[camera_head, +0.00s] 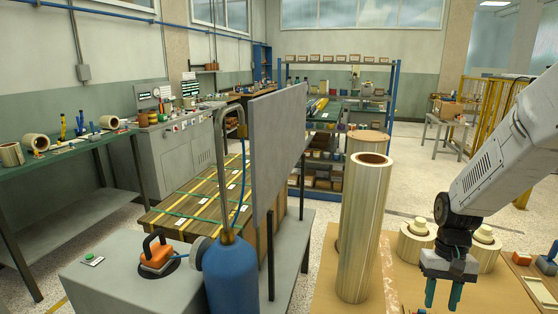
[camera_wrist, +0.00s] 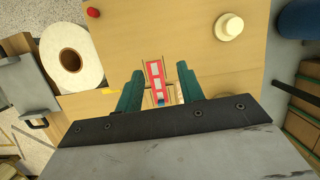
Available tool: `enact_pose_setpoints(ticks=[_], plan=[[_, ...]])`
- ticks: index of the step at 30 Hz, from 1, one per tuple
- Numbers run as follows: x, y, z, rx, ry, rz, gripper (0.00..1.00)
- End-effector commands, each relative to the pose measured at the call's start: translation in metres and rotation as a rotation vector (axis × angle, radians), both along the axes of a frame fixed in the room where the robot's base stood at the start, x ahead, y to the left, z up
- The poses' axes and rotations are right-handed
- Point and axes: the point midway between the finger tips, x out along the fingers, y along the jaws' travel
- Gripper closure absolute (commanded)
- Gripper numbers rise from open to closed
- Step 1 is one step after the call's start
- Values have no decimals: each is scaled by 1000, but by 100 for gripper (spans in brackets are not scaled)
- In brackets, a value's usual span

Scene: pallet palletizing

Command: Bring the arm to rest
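My gripper (camera_head: 443,293) hangs from the arm at the right of the head view, fingers pointing down over the brown table (camera_head: 400,300). Its two green fingers are apart. In the wrist view my gripper (camera_wrist: 160,70) shows a clear gap between the fingers. A red item with white patches (camera_wrist: 155,75) shows in that gap, seemingly lower down on the table; I see no finger touching it. Its lower part is partly hidden by the gripper.
A tall pale roll (camera_head: 360,230) stands left of my gripper. Shorter rolls with cream knobs (camera_head: 418,226) stand behind it. A grey panel (camera_head: 277,145) and a blue cylinder (camera_head: 230,278) are further left. A yellow fence (camera_head: 490,115) stands at the back right.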

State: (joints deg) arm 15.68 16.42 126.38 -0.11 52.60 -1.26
Motion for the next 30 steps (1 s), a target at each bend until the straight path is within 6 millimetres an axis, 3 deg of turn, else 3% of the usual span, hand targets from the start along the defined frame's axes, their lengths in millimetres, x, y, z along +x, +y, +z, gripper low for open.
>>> enact_pose_setpoints(ticks=[1,3,12,21,30], plan=[[-12,10,21,-3,-10,14,62],[-29,21,46,-5,-13,29,62],[-110,65,125,-21,-75,102,62],[-180,94,169,-43,-221,185,62],[-200,106,192,-56,-373,238,62]])
